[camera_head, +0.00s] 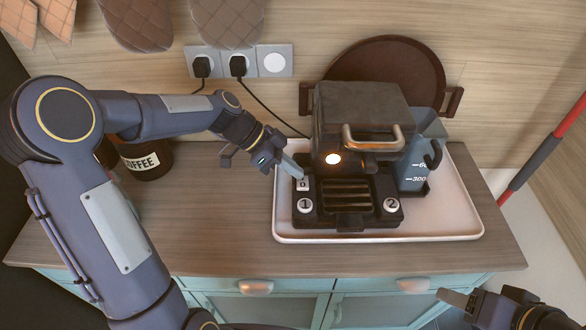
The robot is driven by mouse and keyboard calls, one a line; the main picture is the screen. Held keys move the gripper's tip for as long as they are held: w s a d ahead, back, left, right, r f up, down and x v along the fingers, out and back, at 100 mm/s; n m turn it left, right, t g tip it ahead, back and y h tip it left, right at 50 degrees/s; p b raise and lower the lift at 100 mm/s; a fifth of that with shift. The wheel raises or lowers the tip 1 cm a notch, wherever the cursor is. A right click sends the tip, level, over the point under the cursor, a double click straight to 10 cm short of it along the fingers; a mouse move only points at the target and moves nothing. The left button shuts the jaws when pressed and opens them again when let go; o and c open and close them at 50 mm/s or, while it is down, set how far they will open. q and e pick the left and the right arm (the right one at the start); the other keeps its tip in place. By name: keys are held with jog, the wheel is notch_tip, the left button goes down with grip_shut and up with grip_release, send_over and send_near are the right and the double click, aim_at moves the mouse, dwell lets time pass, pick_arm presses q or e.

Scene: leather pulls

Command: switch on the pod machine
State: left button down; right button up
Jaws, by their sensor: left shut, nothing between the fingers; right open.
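The dark pod machine (360,105) stands on a white tray (455,228). A small white switch marked 0 (302,185) sits at its left front, above a round button marked 1 (304,206). A round button marked 2 (391,205) is at the right front. A round lamp (333,158) on the machine's front glows orange-white. My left gripper (298,174) is shut and empty, its tip right at the upper edge of the switch; I cannot tell whether they touch. My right gripper (455,298) is open at the lower right, away from the machine, partly cut off.
A blue-grey water tank (415,160) stands right of the machine. A coffee jar (145,158) is behind my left arm. Two plugs (220,66) are in the wall sockets, and a brown round tray (392,62) leans behind. The counter's front left is clear.

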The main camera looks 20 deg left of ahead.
pick_arm(q)
jog(key=shift+s+d+f+g, duration=0.15)
jog(key=shift+s+f+g, duration=0.15)
jog(key=shift+s+f, duration=0.4)
jog(key=shift+s+r, duration=0.1)
jog(key=shift+r, duration=0.15)
jog(key=v, duration=0.9)
jog(key=s+f+n+t+y, duration=0.2)
jog(key=s+n+t+y, duration=0.3)
jog(key=s+n, duration=1)
jog(key=s, duration=0.6)
jog(key=shift+s+f+y+b, duration=0.15)
jog(key=shift+s+y+b, duration=0.15)
jog(key=shift+b, duration=0.1)
